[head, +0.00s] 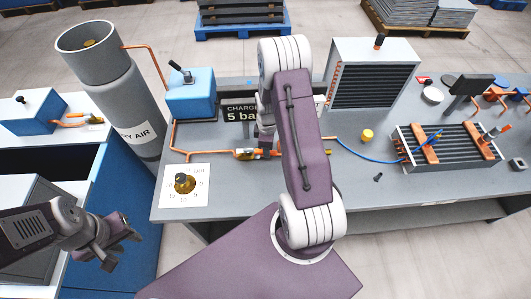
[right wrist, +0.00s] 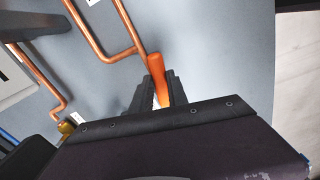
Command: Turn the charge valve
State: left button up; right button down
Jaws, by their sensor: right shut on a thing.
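The charge valve's orange lever (right wrist: 157,78) stands between the two dark fingers of my right gripper (right wrist: 159,92) in the right wrist view, and they are shut on it. In the head view, my right arm hides most of this gripper and part of the valve (head: 244,154), which sits in the copper line below the "CHARGE 5 bar" sign (head: 241,112). The round dial gauge (head: 185,184) lies on a white plate at the bench's left front, its needle small. My left gripper (head: 110,257) is at the lower left, away from the valve; its finger gap is unclear.
Copper pipes (right wrist: 95,38) run close to the lever. A grey cylinder (head: 125,100) stands left of the bench. A finned coil (head: 450,150) and blue hose (head: 365,156) lie to the right. A yellow cap (head: 367,135) stands on the grey bench (head: 345,190).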

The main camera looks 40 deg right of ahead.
jog(key=shift+w+d+r+n, duration=0.1)
jog(key=shift+w+d+n, duration=0.55)
jog(key=shift+n, duration=0.45)
jog(key=shift+w+a, duration=0.1)
jog(key=c, duration=1.3)
grip_release()
notch_tip(320, 180, up, 9)
jog(key=shift+r+b, duration=0.1)
jog(key=shift+b, duration=0.7)
